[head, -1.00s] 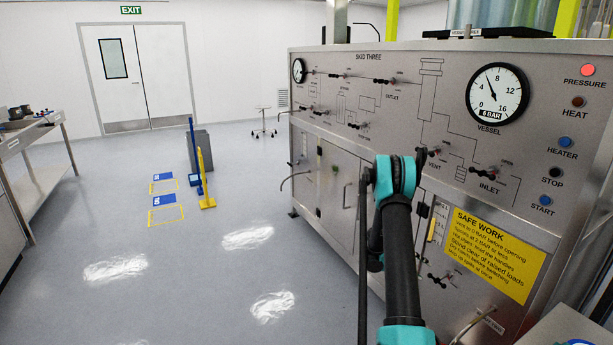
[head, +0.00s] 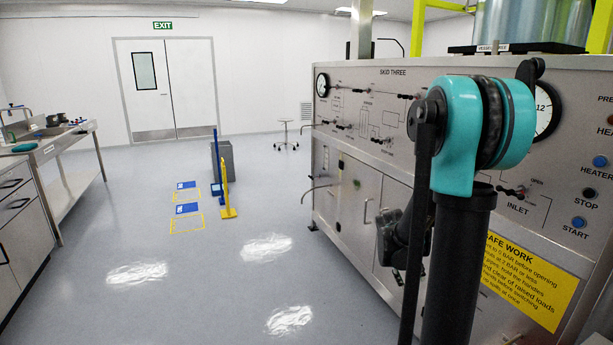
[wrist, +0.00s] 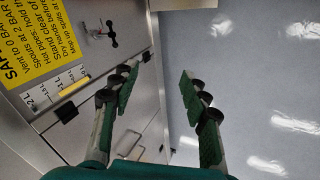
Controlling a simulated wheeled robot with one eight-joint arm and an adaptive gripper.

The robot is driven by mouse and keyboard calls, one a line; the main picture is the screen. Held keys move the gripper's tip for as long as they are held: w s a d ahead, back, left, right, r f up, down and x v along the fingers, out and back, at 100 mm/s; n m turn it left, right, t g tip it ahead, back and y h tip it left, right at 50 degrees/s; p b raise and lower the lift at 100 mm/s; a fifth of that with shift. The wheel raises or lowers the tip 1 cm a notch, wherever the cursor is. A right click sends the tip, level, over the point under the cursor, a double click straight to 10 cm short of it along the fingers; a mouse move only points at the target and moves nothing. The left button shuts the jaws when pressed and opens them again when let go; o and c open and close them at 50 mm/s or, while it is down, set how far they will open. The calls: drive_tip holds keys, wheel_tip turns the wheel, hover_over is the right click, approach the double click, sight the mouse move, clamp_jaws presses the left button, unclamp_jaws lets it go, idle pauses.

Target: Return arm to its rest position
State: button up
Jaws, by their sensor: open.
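My gripper (wrist: 158,98) shows in the wrist view with its two green-padded fingers spread apart and nothing between them. It hangs beside the front of the steel skid panel, with the grey floor beyond. In the head view my arm, with its teal joint, rises in front of the panel. Its dark far end hangs near the cabinet doors, where the fingers cannot be made out.
The skid panel (head: 355,85) fills the right side, close to my arm. A yellow safety sign (head: 525,280) is on its front. A steel bench (head: 75,165) stands at the left. Blue and yellow posts (head: 226,190) stand mid-floor. The floor (head: 215,290) between is clear.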

drive_tip(key=s+a+m+t+y, duration=0.1)
drive_tip(key=s+a+y, duration=0.3)
drive_tip(key=s+a, duration=0.9)
drive_tip(key=s, duration=0.4)
drive_tip(key=shift+s+a+t+y, duration=0.35)
drive_tip(key=shift+t+y, duration=0.05)
drive_tip(key=shift+c, duration=0.4)
